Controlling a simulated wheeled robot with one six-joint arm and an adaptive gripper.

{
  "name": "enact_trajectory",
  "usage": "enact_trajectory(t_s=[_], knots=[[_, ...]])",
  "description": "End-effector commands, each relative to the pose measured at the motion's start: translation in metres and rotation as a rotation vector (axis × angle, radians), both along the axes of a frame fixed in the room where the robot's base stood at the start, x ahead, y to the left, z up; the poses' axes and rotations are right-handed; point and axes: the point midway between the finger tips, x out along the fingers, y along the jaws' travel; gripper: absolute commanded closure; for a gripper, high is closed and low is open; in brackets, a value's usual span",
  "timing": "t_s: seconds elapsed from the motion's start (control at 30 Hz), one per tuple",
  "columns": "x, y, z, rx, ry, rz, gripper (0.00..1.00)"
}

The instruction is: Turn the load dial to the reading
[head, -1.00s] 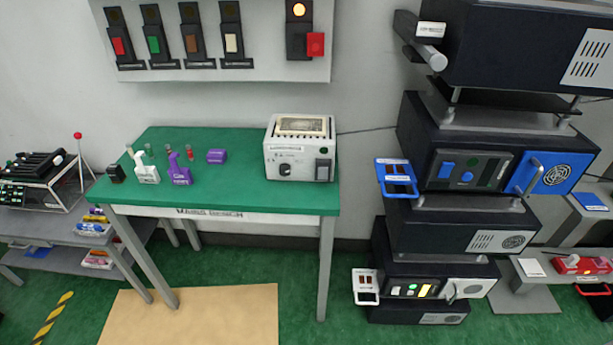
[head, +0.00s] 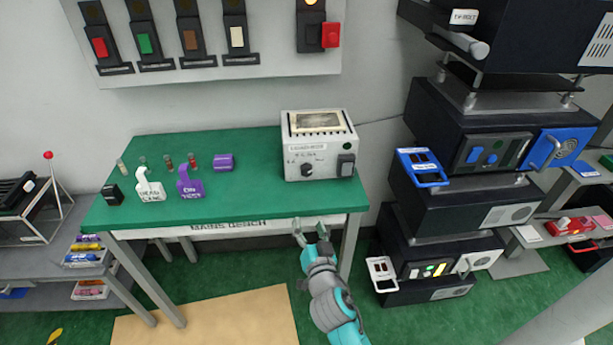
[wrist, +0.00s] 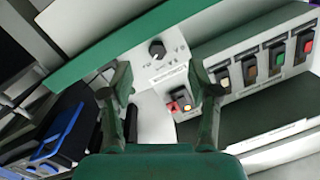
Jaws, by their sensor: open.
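The load dial (head: 307,170) is a small black round knob on the front of a white box (head: 290,165) on the green bench. It also shows in the wrist view as a black knob (wrist: 157,50) on a white panel with small scale marks. The dial's reading is too small to tell. My gripper (head: 311,228) is at the bench's front edge, below and in front of the box, apart from the dial. In the wrist view the two fingers of my gripper (wrist: 161,80) are spread wide with nothing between them, and the dial lies beyond the fingertips.
A black switch (head: 346,165) sits right of the dial. White (head: 150,187) and purple (head: 190,184) tagged pieces and small vials stand on the bench's left half. A dark equipment stack (head: 450,195) with blue handles stands right.

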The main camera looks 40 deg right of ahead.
Motion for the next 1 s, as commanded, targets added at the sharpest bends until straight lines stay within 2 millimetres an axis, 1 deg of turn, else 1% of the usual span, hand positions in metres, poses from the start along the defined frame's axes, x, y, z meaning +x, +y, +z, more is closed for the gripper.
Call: enact_trajectory(t_s=[0.03,0.1,0.2,0.3,0.47,0.8,1.0], knots=[[0.012,-0.011,0.011,0.01,-0.025,-0.027,0.39],[0.024,-0.022,0.021,0.024,-0.051,-0.058,0.39],[0.033,-0.033,0.032,0.038,-0.076,-0.088,0.39],[0.039,-0.039,0.037,0.044,-0.089,-0.103,0.39],[0.05,-0.047,0.038,0.047,-0.093,-0.107,0.39],[0.098,-0.08,0.038,0.046,-0.092,-0.106,0.39],[0.119,-0.093,0.037,0.046,-0.091,-0.105,0.39]])
